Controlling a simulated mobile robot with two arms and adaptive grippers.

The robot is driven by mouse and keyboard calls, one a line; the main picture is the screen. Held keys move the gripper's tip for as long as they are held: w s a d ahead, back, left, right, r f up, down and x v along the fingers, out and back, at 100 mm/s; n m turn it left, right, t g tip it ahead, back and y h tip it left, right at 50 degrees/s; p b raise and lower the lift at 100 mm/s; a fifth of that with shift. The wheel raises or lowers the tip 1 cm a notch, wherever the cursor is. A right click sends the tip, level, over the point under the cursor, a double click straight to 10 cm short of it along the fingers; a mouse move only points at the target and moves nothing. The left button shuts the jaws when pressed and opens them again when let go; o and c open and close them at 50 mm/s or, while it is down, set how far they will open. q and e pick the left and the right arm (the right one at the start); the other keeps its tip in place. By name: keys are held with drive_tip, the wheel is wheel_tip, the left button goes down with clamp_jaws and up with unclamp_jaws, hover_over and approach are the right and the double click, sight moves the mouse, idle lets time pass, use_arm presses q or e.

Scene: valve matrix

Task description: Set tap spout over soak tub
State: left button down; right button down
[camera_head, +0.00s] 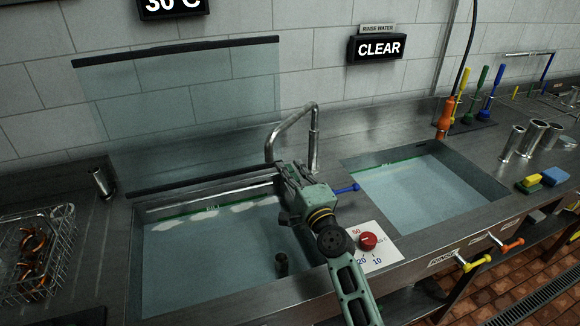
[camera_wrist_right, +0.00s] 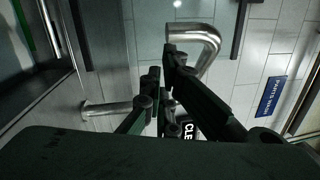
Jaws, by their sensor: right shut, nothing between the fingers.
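The steel tap spout (camera_head: 294,120) rises from the deck between two tubs and bends left. Its downturned end hangs near the back right corner of the left tub (camera_head: 140,285), which holds foamy water; I take this as the soak tub, though no readable label confirms it. My right gripper (camera_head: 284,174) is shut and empty, just below the spout's end. In the right wrist view the spout (camera_wrist_right: 208,40) lies just past the shut fingertips (camera_wrist_right: 162,58); I cannot tell whether they touch it. My left gripper is not in view.
A blue lever (camera_head: 347,189) sticks out right of my right gripper. A red dial (camera_head: 368,241) is on the deck in front. The right tub (camera_head: 487,190) holds clear water. A clear panel (camera_head: 180,115) stands behind the left tub. A wire basket (camera_head: 62,232) is at far left.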

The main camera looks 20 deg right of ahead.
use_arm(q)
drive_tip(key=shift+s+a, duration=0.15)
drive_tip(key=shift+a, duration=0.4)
use_arm(e)
drive_tip(key=shift+w+a, duration=0.1)
drive_tip(key=shift+w, duration=0.05)
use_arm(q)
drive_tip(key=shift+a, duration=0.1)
use_arm(e)
drive_tip(key=shift+w+a, duration=0.75)
drive_tip(key=shift+a, duration=0.15)
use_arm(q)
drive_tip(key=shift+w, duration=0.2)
